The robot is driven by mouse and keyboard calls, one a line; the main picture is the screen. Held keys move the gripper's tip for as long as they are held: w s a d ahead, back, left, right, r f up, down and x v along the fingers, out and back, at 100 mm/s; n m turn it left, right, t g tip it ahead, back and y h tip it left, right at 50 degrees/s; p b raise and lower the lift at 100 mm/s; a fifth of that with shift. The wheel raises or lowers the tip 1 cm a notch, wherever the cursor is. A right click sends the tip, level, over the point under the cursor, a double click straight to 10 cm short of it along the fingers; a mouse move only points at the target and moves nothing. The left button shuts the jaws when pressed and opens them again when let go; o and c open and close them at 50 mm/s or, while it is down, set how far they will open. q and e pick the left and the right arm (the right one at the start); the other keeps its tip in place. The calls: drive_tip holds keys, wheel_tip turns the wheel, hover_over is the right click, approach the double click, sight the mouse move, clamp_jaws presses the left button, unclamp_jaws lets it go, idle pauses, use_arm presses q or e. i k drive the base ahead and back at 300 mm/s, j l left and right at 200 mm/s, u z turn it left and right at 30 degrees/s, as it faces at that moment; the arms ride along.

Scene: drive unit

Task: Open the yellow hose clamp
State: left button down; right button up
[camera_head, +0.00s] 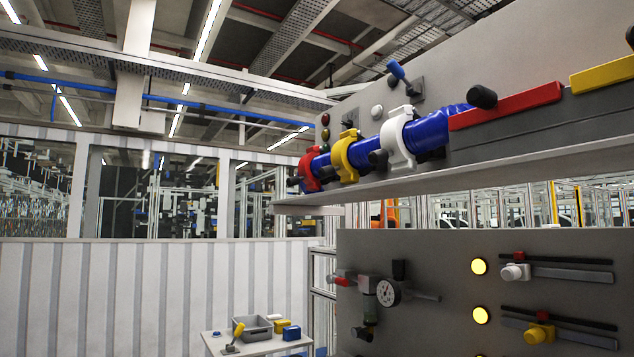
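The yellow hose clamp (343,156) sits around a blue ribbed hose (430,131) on the upper panel. A red clamp (308,171) is on the hose to its left and a white clamp (396,137) to its right. A dark rounded knob shows just right of the yellow clamp. I cannot tell from this angle whether the yellow clamp is open or closed. Neither of my grippers shows in the head view.
A grey shelf edge (430,183) runs below the hose. Red (507,105) and yellow (603,75) handles are at the upper right. A lower panel holds a gauge (388,293), lit yellow lamps and sliders. A small white table (262,346) stands at lower left.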

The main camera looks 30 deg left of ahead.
sight(350, 176)
drive_tip(key=u, duration=0.95)
drive_tip(key=i+j+z, duration=0.1)
drive_tip(key=z, duration=0.35)
drive_tip(key=j+z, duration=0.2)
drive_tip(key=z, duration=0.3)
drive_tip(key=i+j+z, duration=0.1)
drive_tip(key=j+z, duration=0.15)
drive_tip(key=j, duration=0.15)
drive_tip(key=j+z, duration=0.2)
drive_tip(key=j, duration=0.25)
drive_tip(key=j+z, duration=0.4)
drive_tip(key=j, duration=1.35)
drive_tip(key=k+j, duration=0.1)
drive_tip(key=j, duration=1.65)
drive_tip(key=k+z, duration=0.05)
